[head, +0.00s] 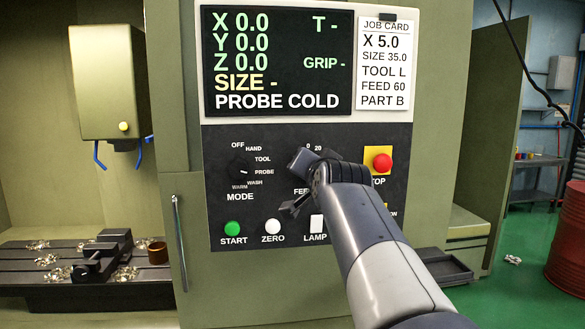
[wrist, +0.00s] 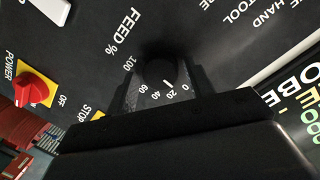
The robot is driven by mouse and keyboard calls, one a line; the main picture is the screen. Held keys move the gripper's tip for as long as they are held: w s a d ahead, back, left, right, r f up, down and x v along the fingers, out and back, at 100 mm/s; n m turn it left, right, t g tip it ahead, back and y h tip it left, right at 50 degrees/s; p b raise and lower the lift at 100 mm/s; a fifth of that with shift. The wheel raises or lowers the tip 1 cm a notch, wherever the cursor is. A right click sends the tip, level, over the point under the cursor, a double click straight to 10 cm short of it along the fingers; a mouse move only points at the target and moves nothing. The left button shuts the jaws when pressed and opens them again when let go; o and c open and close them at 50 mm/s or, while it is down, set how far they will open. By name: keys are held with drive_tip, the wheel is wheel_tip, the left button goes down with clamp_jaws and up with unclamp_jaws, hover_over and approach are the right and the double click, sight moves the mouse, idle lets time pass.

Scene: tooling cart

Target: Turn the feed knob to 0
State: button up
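The feed knob (wrist: 158,70) is a dark round knob in the wrist view, with a short white mark that points close to 20 on its scale. The scale's 0 (wrist: 185,87) is to the right of the 20. My gripper (wrist: 163,92) is open, with one finger on each side of the knob. Gaps seem to show between fingers and knob; contact is hard to tell in the dark. In the head view my gripper (head: 293,184) is at the panel and hides the knob; only the 0 and 20 labels show above it.
The mode knob (head: 238,171) is left of my gripper. The red stop button (head: 382,163) is close on the right. A red power switch (wrist: 37,88) shows in the wrist view.

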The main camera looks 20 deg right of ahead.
drive_tip(key=shift+o, duration=0.8)
drive_tip(key=b+v, duration=0.2)
drive_tip(key=v, duration=0.9)
drive_tip(key=shift+b, duration=0.35)
drive_tip(key=shift+w, duration=0.15)
drive_tip(key=p+x, duration=0.2)
drive_tip(key=x, duration=0.8)
drive_tip(key=shift+w+p, duration=0.35)
drive_tip(key=shift+d, duration=0.1)
